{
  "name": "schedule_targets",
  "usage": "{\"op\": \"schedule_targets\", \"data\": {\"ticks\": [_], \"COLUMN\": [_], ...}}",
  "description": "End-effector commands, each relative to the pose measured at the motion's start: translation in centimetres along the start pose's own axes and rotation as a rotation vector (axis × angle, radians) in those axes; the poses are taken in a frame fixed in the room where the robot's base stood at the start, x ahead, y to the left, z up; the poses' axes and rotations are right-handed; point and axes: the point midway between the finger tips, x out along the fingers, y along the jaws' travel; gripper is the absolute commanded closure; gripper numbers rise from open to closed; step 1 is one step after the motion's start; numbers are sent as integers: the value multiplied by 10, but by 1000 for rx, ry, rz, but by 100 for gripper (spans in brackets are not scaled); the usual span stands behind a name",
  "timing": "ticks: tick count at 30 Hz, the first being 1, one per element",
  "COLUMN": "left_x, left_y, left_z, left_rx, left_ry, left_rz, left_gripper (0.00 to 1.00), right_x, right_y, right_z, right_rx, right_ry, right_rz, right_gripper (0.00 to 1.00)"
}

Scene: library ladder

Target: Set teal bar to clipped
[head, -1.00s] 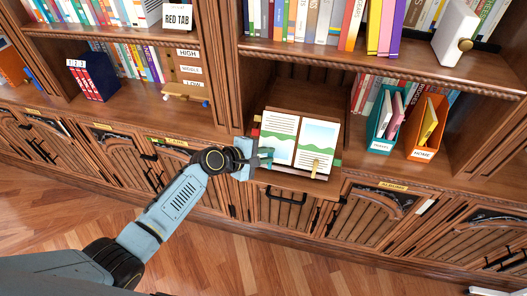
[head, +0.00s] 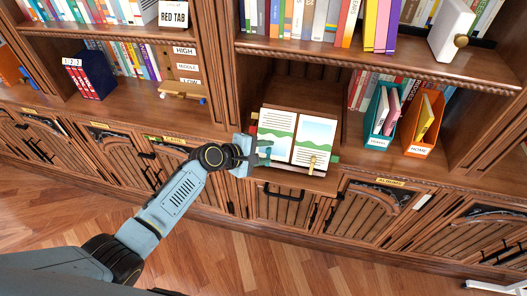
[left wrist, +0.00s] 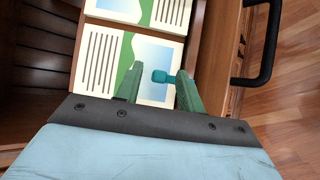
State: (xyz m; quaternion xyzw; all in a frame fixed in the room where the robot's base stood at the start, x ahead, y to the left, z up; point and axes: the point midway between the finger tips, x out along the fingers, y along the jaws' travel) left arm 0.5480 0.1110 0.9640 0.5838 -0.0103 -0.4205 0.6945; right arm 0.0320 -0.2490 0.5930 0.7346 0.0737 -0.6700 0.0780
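An open book (head: 293,138) with green and white pages lies on a wooden ledge in the shelf bay. It also shows in the left wrist view (left wrist: 102,62). A small teal bar (left wrist: 161,77) sticks out over the page there, between my left gripper's fingers and close to the right one. In the head view it is hard to tell from the green fingers. My left gripper (head: 264,153) is at the book's left edge, its fingers apart (left wrist: 156,85). I cannot tell whether a finger touches the bar. A gold clip (head: 312,164) sits on the right page's lower edge. My right gripper is out of view.
A teal box (head: 379,122) and an orange box (head: 424,127) stand right of the book. A black drawer handle (head: 284,193) is below the ledge. A small peg board (head: 184,75) is at the left. The upper shelf overhangs the bay.

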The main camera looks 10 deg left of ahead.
Motion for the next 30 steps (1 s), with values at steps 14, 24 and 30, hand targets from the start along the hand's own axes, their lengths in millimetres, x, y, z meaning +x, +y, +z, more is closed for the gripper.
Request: {"op": "schedule_targets", "data": {"ticks": [14, 24, 30], "left_x": [-60, -121, -134], "left_y": [0, -1, 0], "left_z": [0, 0, 0], "left_rx": [3, 1, 0], "left_ry": [1, 1, 0], "left_rz": [-2, -1, -1], "left_gripper": [62, 62, 62], "right_x": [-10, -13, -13], "right_y": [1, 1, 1], "right_z": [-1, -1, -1], "right_rx": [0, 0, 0], "right_ry": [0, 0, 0], "right_rz": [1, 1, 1], "right_gripper": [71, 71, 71]}}
